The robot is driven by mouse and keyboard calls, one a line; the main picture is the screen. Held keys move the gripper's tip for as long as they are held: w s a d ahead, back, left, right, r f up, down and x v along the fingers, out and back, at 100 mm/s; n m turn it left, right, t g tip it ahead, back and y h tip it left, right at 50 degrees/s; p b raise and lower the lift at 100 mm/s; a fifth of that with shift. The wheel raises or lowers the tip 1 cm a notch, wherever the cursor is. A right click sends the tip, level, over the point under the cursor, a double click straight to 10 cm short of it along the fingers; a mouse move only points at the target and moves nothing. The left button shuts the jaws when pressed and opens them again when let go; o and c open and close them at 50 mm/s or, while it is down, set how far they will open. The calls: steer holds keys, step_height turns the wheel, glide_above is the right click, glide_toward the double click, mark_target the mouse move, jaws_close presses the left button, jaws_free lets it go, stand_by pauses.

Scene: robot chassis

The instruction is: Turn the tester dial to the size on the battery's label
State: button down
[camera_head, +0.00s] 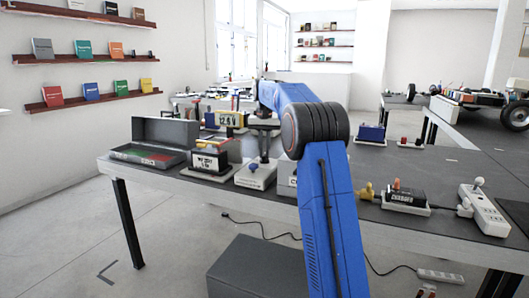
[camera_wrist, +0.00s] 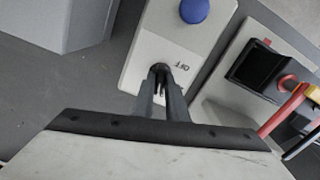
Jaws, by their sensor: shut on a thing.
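My gripper (camera_wrist: 162,88) points down at a white box (camera_wrist: 150,35) with a blue knob (camera_wrist: 195,10) and a printed mark like "OFF". Its fingertips are close together on a small dark lever-like part (camera_wrist: 160,68) beside that mark; the fingers hide most of it. In the head view my gripper (camera_head: 264,158) is over the same white box (camera_head: 255,180), whose blue knob (camera_head: 253,167) shows just left of the fingers.
A white-based unit with a dark panel (camera_wrist: 258,66) and red and yellow parts (camera_wrist: 290,110) stands close beside the box.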

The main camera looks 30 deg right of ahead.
stand_by(0.3)
steer(key=c, duration=1.8)
jaws_free()
steer(key=shift+o, duration=0.2)
steer(key=shift+r, duration=0.1)
